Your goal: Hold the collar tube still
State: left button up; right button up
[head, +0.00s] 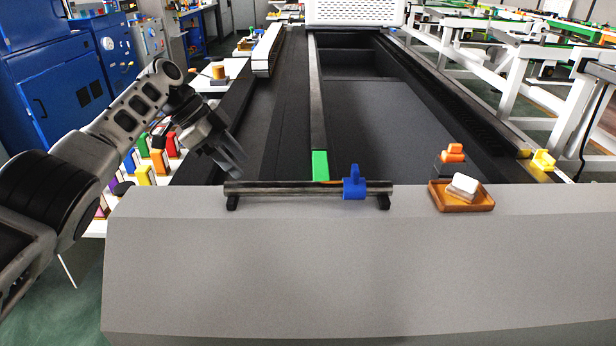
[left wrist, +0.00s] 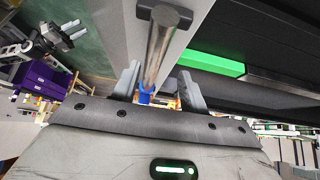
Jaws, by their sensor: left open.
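The collar tube (head: 290,189) is a dark metallic bar lying level on two black feet along the far edge of the grey ledge. A blue collar (head: 354,188) with an upright tab sits around it, right of the middle. My left gripper (head: 236,164) is open and empty, just above and behind the tube's left end. In the left wrist view the tube (left wrist: 160,52) runs lengthwise between the open fingers of my left gripper (left wrist: 159,86), and the blue collar (left wrist: 145,96) shows between them. No contact with the tube is visible. My right gripper is not in view.
A small wooden tray (head: 462,204) with a white block stands right of the tube on the grey ledge (head: 300,260). A green block (head: 320,165) is right behind the tube. An orange-topped piece (head: 453,153) is behind the tray. Coloured blocks stand on a white table at left. The ledge front is clear.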

aim_at(254, 183)
pick_arm(q)
jog(key=shift+s+d+f+b, duration=0.4)
jog(key=shift+f+b, duration=0.1)
jog(key=shift+f, duration=0.05)
jog(key=shift+b+x, duration=0.65)
jog(key=shift+x, duration=0.3)
jog(key=shift+b+x, duration=0.6)
jog(key=shift+x, duration=0.2)
jog(key=shift+b+x, duration=0.5)
jog(key=shift+x, duration=0.25)
jog(key=shift+d+f+b, duration=0.45)
jog(key=shift+f+b, duration=0.05)
jog(key=shift+f, duration=0.05)
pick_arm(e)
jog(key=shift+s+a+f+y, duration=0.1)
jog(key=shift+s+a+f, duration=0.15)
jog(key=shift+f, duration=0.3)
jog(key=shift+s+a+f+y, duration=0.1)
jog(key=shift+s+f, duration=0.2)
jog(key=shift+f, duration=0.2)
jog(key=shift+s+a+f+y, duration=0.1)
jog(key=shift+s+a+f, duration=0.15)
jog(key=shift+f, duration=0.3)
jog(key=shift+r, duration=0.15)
pick_arm(q)
grip_shut()
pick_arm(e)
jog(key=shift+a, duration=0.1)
